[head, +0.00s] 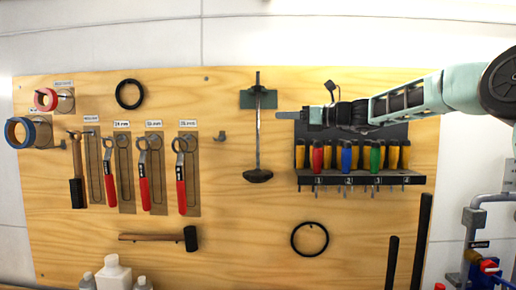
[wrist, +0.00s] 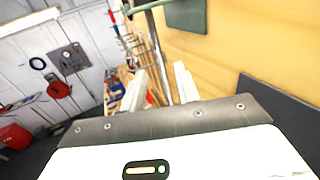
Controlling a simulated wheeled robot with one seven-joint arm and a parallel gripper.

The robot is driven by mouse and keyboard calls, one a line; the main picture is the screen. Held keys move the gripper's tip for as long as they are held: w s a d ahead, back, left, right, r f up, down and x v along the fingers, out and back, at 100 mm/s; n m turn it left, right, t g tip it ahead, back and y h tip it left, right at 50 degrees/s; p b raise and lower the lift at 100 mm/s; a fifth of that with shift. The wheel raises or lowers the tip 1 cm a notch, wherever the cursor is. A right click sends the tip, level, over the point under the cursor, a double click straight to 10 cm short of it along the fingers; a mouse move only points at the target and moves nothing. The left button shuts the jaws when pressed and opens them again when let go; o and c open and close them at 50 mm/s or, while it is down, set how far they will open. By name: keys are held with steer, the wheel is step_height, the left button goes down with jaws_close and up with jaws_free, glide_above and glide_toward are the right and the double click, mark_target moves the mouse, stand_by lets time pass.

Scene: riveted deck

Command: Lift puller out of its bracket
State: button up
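My gripper (head: 280,115) comes in from the right at a height just below the bracket, with a small gap to the rod in the head view. In the wrist view my gripper (wrist: 158,88) is open, its two pale fingers apart. The puller's rod (wrist: 155,50) lines up with the gap between them, and the green bracket (wrist: 186,14) is above right.
A dark rack (head: 365,181) of colourful screwdrivers lies below my arm. Wrenches (head: 150,180) and a hammer (head: 160,238) hang to the left. A black ring (head: 309,239) hangs lower right. The board around the puller's rod is bare.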

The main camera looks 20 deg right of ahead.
mark_target(258, 127)
steer(key=p+x, duration=0.5)
steer(key=x, duration=0.4)
steer(key=shift+a, duration=0.25)
jaws_close()
stand_by(1.2)
